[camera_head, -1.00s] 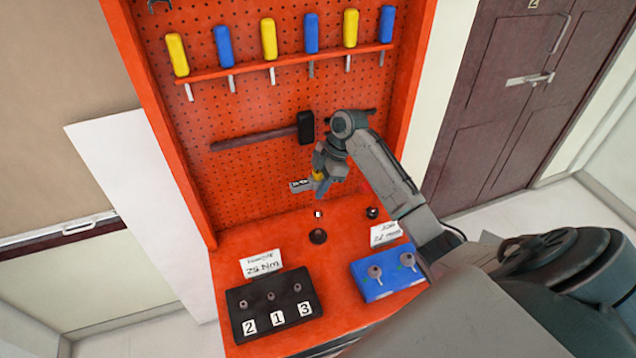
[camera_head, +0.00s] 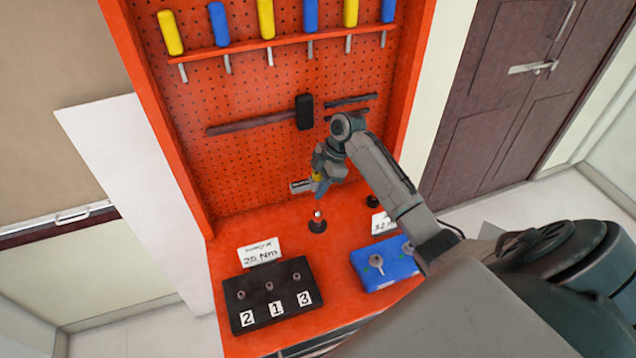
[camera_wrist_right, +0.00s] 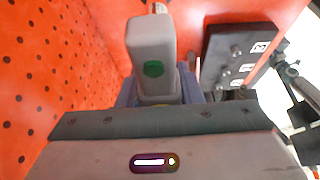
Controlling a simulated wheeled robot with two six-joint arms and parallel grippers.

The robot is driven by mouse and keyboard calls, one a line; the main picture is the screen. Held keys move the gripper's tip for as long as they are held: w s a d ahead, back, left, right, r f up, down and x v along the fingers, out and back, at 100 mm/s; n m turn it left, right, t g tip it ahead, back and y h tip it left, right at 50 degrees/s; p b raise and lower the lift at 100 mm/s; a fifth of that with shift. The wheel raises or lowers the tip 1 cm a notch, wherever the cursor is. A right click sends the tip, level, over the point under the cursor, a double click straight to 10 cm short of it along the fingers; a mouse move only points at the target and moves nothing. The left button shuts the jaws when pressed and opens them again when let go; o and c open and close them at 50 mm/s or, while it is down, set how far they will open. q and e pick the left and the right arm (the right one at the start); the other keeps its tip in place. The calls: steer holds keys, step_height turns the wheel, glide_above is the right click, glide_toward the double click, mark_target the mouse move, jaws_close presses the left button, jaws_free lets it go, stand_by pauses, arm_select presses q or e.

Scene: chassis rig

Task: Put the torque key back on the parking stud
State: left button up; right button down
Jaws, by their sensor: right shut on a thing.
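My right gripper (camera_head: 318,178) is shut on the torque key, near the back of the orange bench. The key's pale grey body with a green dot (camera_wrist_right: 152,52) fills the upper middle of the right wrist view; a small labelled end (camera_head: 301,187) and a bit of yellow show in the head view. A small light tip (camera_head: 318,213) hangs below the gripper. The parking stud seems to be the round black piece (camera_head: 317,227) on the bench, directly under that tip. I cannot tell whether they touch. My left gripper is not in view.
A black block (camera_head: 268,293) with stations 2, 1, 3 stands at the front left, a "25 Nm" card (camera_head: 260,252) behind it. A blue block (camera_head: 377,269) stands to the right, partly behind my arm. A hammer (camera_head: 260,121) hangs on the pegboard behind.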

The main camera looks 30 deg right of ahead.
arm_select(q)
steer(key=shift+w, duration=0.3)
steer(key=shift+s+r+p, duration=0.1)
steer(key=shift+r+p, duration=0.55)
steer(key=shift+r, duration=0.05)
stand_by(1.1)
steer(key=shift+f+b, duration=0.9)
arm_select(e)
steer(key=shift+f, duration=1.65)
steer(key=c, duration=0.9)
jaws_free()
steer(key=b+v, duration=0.3)
steer(key=v, duration=0.7)
steer(key=shift+d+b, duration=0.1)
steer(key=shift+b, duration=0.25)
steer(key=shift+s+d+r, duration=0.1)
steer(key=shift+r, duration=0.35)
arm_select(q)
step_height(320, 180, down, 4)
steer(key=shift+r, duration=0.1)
